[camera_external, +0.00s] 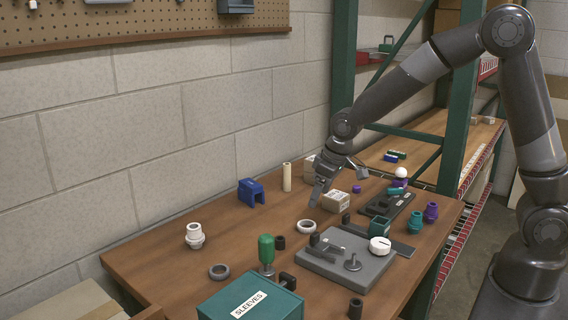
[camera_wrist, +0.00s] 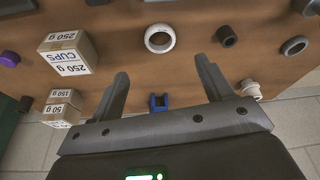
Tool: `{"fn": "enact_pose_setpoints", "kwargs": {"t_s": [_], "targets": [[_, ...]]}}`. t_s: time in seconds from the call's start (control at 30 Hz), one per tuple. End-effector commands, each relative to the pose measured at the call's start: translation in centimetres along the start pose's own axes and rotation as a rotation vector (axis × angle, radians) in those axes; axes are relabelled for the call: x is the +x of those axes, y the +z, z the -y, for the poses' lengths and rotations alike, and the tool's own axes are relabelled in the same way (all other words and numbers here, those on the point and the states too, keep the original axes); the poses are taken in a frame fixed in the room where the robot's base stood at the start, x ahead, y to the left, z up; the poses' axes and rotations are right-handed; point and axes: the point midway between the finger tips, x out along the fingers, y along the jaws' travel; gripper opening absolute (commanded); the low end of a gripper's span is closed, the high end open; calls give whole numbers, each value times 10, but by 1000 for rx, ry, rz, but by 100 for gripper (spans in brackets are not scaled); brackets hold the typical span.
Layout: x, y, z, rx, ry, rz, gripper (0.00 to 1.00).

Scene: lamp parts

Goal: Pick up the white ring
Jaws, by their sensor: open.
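The white ring (camera_external: 306,231) lies flat on the wooden table, just in front of the blank area under my arm. In the wrist view the white ring (camera_wrist: 159,49) shows near the top, centred between the lines of my two fingers and beyond their tips. My gripper (camera_external: 318,196) is above the table, behind the ring in the external view. In the wrist view my gripper (camera_wrist: 164,79) has its fingers wide apart with nothing between them. The fingers do not touch the ring.
A cardboard box (camera_wrist: 68,53) stands left of the ring in the wrist view, and a dark cylinder (camera_wrist: 227,36) right of it. A blue bracket (camera_external: 251,193), cream tube (camera_external: 287,177), grey fixture plate (camera_external: 345,265) and grey ring (camera_external: 219,271) are around. Bare table lies left of the ring.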

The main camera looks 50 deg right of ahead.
Motion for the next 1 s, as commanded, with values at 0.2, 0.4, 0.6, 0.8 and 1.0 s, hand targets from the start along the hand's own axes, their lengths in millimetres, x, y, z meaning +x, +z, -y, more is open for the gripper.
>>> {"fn": "enact_pose_setpoints", "kwargs": {"t_s": [0.2, 0.4, 0.6, 0.8, 1.0], "targets": [[33, 1, 0, 0, 0, 4, 73], [50, 0, 0, 0, 0, 2, 73], [68, 0, 0, 0, 0, 4, 73], [94, -1, 0, 0, 0, 3, 73], [103, -2, 0, 0, 0, 1, 73]]}}
